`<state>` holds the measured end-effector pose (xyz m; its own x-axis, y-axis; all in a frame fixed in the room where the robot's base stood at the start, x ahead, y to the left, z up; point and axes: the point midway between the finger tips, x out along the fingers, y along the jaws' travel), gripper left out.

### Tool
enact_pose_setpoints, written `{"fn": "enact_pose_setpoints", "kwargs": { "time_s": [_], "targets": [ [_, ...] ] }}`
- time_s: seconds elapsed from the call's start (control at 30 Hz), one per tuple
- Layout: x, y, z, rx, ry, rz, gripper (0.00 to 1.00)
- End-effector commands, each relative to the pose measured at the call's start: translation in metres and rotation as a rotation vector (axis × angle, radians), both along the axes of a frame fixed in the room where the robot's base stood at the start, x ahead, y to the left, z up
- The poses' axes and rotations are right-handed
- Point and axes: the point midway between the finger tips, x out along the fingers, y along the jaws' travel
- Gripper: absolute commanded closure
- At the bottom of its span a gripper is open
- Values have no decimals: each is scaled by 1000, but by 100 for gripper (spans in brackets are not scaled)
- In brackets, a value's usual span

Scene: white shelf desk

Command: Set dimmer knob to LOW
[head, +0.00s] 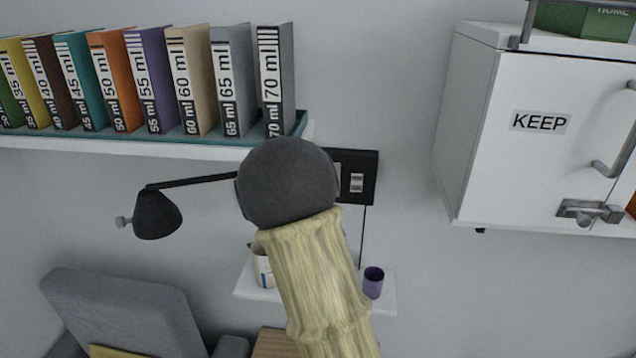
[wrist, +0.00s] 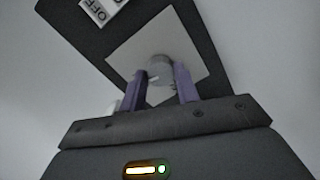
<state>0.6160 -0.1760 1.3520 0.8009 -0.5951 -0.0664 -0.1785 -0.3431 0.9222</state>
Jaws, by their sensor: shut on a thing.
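The dimmer knob (wrist: 160,70) is a small round grey knob on a light square plate (wrist: 125,52), set in a dark wall panel (wrist: 80,38). My gripper (wrist: 158,78) is shut on the knob, with one purple-grey finger on each side of it. The knob's pointer and any LOW marking cannot be made out. In the head view the dark panel (head: 367,188) shows only at its right part. My arm hides the knob and gripper there.
A switch with an OFF label (wrist: 102,10) sits on the same panel. A black lamp (head: 157,214) is left of my arm. A shelf of labelled books (head: 150,146) is above left. A white KEEP cabinet (head: 540,160) hangs right. A small shelf with a purple cup (head: 373,282) is below.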

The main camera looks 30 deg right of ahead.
Motion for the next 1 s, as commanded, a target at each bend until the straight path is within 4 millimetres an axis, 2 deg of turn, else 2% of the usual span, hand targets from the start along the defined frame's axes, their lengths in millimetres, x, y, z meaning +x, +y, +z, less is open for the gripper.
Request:
{"fn": "enact_pose_setpoints", "kwargs": {
  "time_s": [0.3,0.87,0.9,1.0],
  "targets": [
    [0,1,0,-143,101,2,92],
    [1,2,-1,-178,121,4,92],
    [1,2,-1,-178,122,3,63],
    [0,-1,-1,-177,122,-1,47]
  ]
}}
